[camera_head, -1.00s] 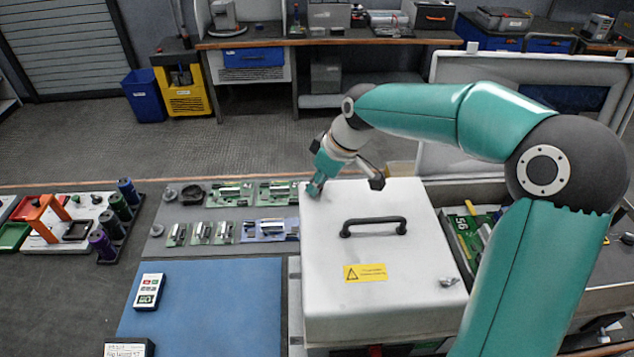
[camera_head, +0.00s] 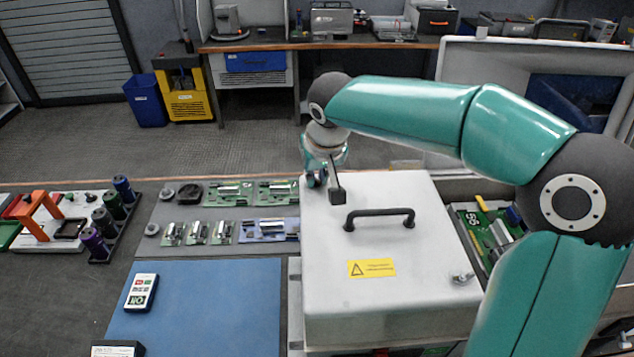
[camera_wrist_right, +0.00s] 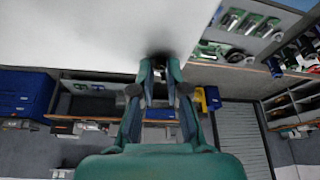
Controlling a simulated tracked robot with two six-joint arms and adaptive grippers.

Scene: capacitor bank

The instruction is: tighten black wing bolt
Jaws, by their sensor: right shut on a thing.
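The white box lid (camera_head: 400,300) has a black handle (camera_head: 380,217) and a yellow warning label. My right gripper (camera_head: 316,180) is at the lid's far left corner, pointing down. In the wrist view, the right gripper (camera_wrist_right: 160,66) has its fingertips close together around a small dark piece (camera_wrist_right: 160,54) at the lid's edge. This fits the black wing bolt, which the fingers mostly hide; its seating cannot be seen. A light metallic wing bolt (camera_head: 461,278) stands at the lid's near right corner. My left gripper is not in view.
Circuit boards (camera_head: 230,193) lie on a grey mat left of the box. A blue mat (camera_head: 215,310) with a handheld meter (camera_head: 141,291) is nearer. Coloured cylinders (camera_head: 104,220) stand at far left. An open case (camera_head: 490,235) with boards is at right.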

